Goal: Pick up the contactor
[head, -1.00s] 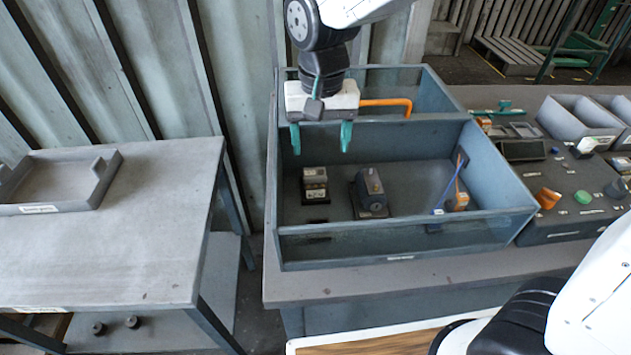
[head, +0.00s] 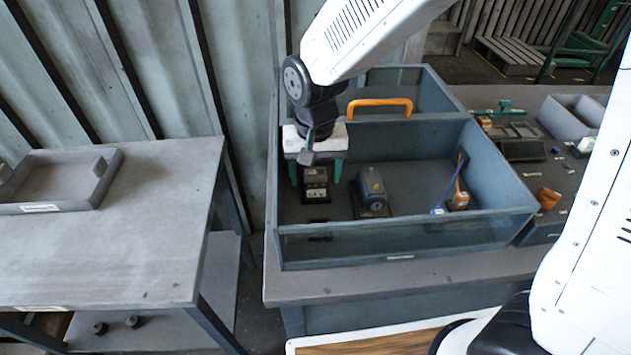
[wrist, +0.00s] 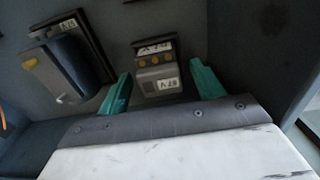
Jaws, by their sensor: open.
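The contactor (head: 315,184) is a small dark and cream block with labels, standing in the left part of the blue-grey bin (head: 400,248). It also shows in the wrist view (wrist: 158,72), with gold-coloured round terminals on it. My gripper (head: 315,176) is open, with its green fingers on the left and right of the contactor. In the wrist view my gripper (wrist: 162,88) has one fingertip near each side of the contactor, with visible gaps.
A dark motor-like part (head: 371,190) stands to the right of the contactor in the same bin. A blue rod (head: 449,188) and an orange part (head: 460,200) lie at the bin's right end. An orange handle (head: 380,102) rises at the bin's divider. A grey table (head: 120,240) stands left.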

